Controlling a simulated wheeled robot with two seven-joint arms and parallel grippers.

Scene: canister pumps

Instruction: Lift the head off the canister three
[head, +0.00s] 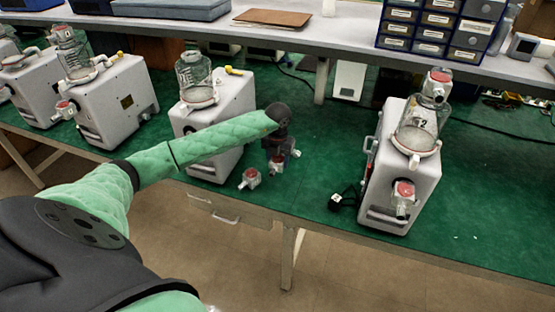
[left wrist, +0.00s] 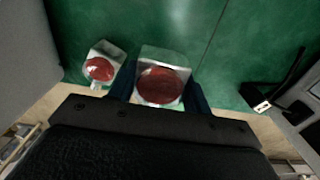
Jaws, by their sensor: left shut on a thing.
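My left gripper (head: 280,150) is shut on a pale canister head (left wrist: 162,80) with a round red face. The dark fingers sit on either side of it. In the head view it hangs low by the table, right of the middle pump (head: 235,92), largely hidden by the gripper. The middle pump's glass canister (head: 194,78) stands upright with no head on top. The right pump (head: 377,190) carries a glass canister (head: 415,132) with a red-faced head (head: 438,82) on it. I cannot tell which canister is number three. My right gripper is not in view.
Another red-faced fitting (head: 250,179) is close left of the held head; it also shows in the left wrist view (left wrist: 100,68). A black plug (head: 336,203) lies by the right pump. More pumps (head: 105,105) stand left.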

